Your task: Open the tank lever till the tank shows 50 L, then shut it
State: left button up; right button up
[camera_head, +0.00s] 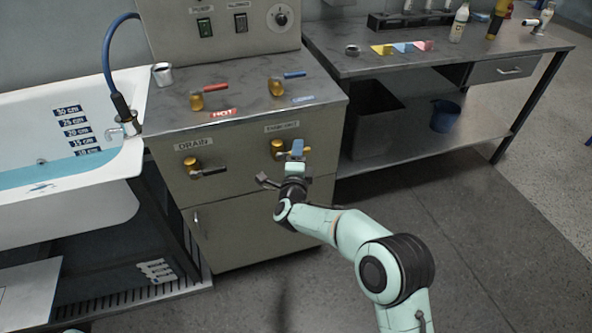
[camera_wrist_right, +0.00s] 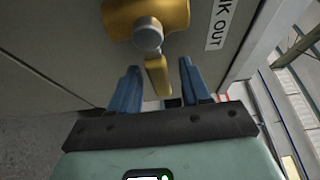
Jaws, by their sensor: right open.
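The brass tank valve (camera_head: 277,148) is on the cabinet front under a small label, to the right of the drain valve. In the right wrist view its yellow lever (camera_wrist_right: 157,76) points down from the valve body (camera_wrist_right: 146,20), beside a label ending in "K OUT". My right gripper (camera_head: 297,150) is at this valve. In the wrist view its two blue fingers (camera_wrist_right: 159,68) are open, one on each side of the lever, with gaps visible. The gripper partly hides the lever in the head view. No tank volume reading shows. My left gripper is not in view.
The drain valve (camera_head: 191,165) has a dark handle. Red-handled (camera_head: 210,91) and blue-handled (camera_head: 288,77) taps stand on the counter by a metal cup (camera_head: 162,74). The bathtub (camera_head: 70,112) at left holds water. A steel bench (camera_head: 430,70) stands right; the floor in front is clear.

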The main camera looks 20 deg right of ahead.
pick_arm(q)
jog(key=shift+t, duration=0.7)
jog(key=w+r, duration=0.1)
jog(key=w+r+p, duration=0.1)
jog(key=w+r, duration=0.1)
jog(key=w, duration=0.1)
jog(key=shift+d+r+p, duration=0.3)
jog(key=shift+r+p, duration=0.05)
jog(key=shift+p, duration=0.05)
pick_arm(e)
jog(key=v, duration=1.2)
jog(key=shift+s, duration=0.25)
